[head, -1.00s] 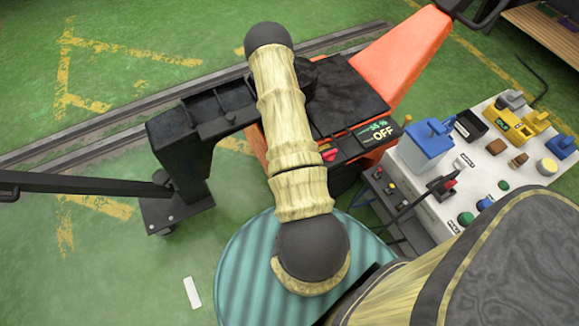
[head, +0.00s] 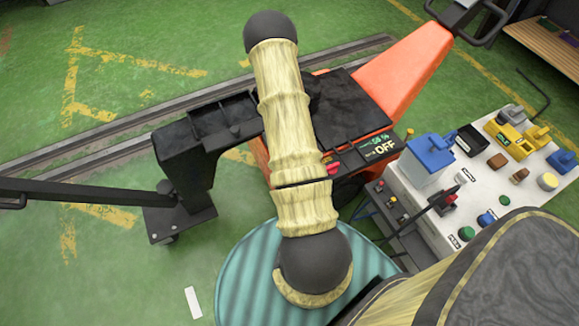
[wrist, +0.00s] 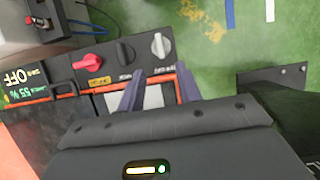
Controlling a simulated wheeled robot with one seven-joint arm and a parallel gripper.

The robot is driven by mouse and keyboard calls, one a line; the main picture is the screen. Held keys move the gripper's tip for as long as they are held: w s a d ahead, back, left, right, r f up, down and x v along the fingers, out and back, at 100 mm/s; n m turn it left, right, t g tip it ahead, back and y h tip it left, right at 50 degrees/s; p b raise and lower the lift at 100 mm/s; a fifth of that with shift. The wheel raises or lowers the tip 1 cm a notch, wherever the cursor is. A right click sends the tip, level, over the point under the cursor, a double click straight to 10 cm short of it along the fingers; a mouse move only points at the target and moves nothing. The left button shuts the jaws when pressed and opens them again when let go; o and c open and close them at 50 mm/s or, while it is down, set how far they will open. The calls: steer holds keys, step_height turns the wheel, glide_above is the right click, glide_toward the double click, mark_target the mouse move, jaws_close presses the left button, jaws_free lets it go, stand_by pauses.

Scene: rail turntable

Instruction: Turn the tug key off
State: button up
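The orange and black tug (head: 405,75) stands on the green floor, its display (head: 382,146) reading OFF. In the wrist view the display (wrist: 20,83) also reads OFF and 55 %. Beside it, the tug's control panel carries a red knob (wrist: 88,62), a black knob (wrist: 124,52) and a pale grey knob (wrist: 160,46). Their small labels are too blurred for me to tell which is the key. My gripper (wrist: 161,80) is open and empty, its two fingers apart just short of the grey knob. In the head view my arm hides the gripper.
A white table (head: 440,210) with several coloured controls and blocks stands to the right of the tug. A black frame (head: 185,165) stands at the left, near rails (head: 90,138) on the floor. Green floor is open at far left.

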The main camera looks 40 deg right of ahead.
steer(key=v, duration=0.6)
steer(key=shift+w+r+p, duration=0.25)
steer(key=shift+r+p, duration=0.1)
steer(key=a+r+n+t+h, duration=0.1)
steer(key=a+r+t, duration=0.2)
steer(key=a+r, duration=0.95)
steer(key=s+a+r+n+t, duration=0.2)
steer(key=s+a+r+t, duration=0.2)
steer(key=s+a+r, duration=0.6)
step_height(320, 180, up, 22)
steer(key=w+a+p, duration=0.1)
steer(key=p, duration=2.1)
steer(key=shift+w+f, duration=0.15)
